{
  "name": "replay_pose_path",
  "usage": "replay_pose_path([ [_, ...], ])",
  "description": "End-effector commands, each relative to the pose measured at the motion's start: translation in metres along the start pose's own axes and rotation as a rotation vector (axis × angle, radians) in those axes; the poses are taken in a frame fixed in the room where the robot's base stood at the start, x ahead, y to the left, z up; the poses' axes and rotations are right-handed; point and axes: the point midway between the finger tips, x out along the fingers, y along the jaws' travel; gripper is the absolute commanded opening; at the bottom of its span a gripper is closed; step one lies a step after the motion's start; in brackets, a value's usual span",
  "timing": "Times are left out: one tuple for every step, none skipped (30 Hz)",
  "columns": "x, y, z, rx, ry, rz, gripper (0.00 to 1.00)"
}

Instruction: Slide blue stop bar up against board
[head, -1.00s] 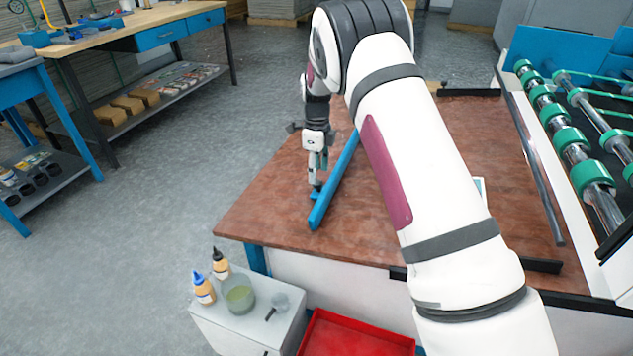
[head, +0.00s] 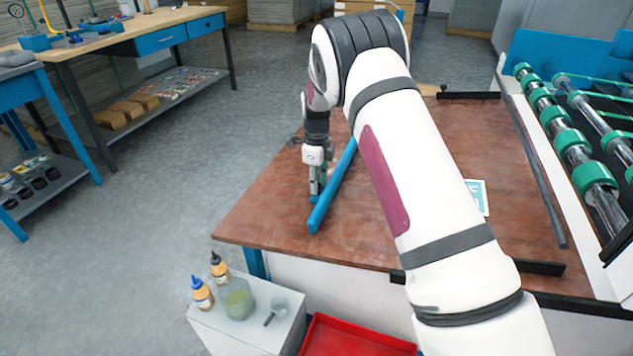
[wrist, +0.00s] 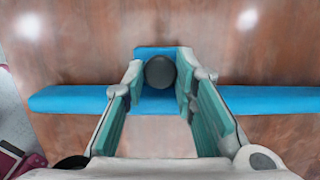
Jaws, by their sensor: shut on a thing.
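The blue stop bar (head: 335,187) lies on the brown tabletop, slanting from near the front left edge up behind my arm. In the wrist view the bar (wrist: 70,99) runs across the picture, with a blue plate and a round dark knob (wrist: 160,72) at its middle. My gripper (wrist: 162,80) has its teal-padded fingers on either side of the knob and is shut on it. In the head view my gripper (head: 317,190) points down beside the bar's left side. A board cannot be made out for certain; my arm hides part of the table.
A white and teal sheet (head: 479,197) shows partly behind my arm. A grey rail (head: 535,165) and green-ringed rollers (head: 575,150) stand at the right. Bottles (head: 202,293), a jar (head: 237,298) and a red tray (head: 355,338) sit below the front edge. The tabletop's left part is clear.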

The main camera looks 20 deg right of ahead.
Motion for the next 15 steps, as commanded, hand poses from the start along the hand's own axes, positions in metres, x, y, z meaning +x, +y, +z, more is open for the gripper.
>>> replay_pose_path([
  [0.0,0.0,-0.001,0.0,0.0,-0.001,0.0],
  [-0.001,0.0,-0.002,0.001,0.0,-0.001,0.0],
  [-0.001,0.0,-0.004,0.001,0.0,-0.001,0.0],
  [-0.002,0.0,-0.006,0.002,0.0,-0.001,0.0],
  [-0.003,-0.001,-0.009,0.002,0.0,-0.001,0.0],
  [-0.004,-0.001,-0.014,0.003,0.0,-0.001,0.0],
  [-0.005,0.0,-0.018,0.003,0.001,0.0,0.0],
  [-0.006,0.0,-0.024,0.003,0.001,0.001,0.0],
  [-0.008,0.0,-0.032,0.005,0.001,0.001,0.0],
  [-0.01,0.0,-0.039,0.005,0.001,0.001,0.0],
  [-0.012,0.0,-0.046,0.006,0.002,0.001,0.0],
  [-0.014,0.0,-0.057,0.006,0.003,0.001,0.0],
  [-0.015,0.0,-0.065,0.007,0.003,0.001,0.0],
  [-0.017,0.0,-0.074,0.007,0.003,0.001,0.0],
  [-0.019,0.0,-0.085,0.008,0.002,0.001,0.0],
])
